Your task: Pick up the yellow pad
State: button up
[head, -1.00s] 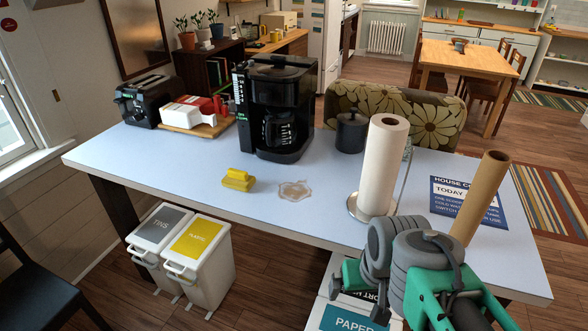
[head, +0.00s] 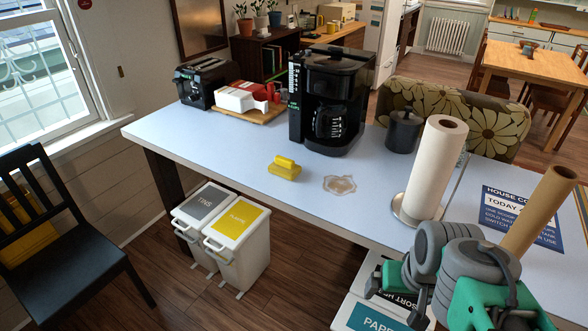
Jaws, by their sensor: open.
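The yellow pad (head: 284,168) lies on the light blue table top (head: 225,155) near its front edge, in the middle of the head view. It looks like a small yellow block with a raised part on top. A brownish spill (head: 339,184) lies just to its right, apart from it. My gripper (head: 425,290) is at the lower right, in front of the table and well away from the pad. It is open, with nothing seen in it; my arm links partly hide it.
A black coffee maker (head: 332,100) stands behind the pad. A paper towel roll (head: 436,172) and a brown cardboard tube (head: 541,212) stand to the right. A toaster (head: 208,85) is at the far left. Two white bins (head: 240,262) stand below the front edge, near a dark chair (head: 62,235).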

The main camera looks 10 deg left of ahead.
aim_at(284, 167)
jog(key=u, duration=0.45)
jog(key=k, duration=0.6)
jog(key=u, duration=1.05)
jog(key=i, duration=1.9)
jog(key=z, duration=0.5)
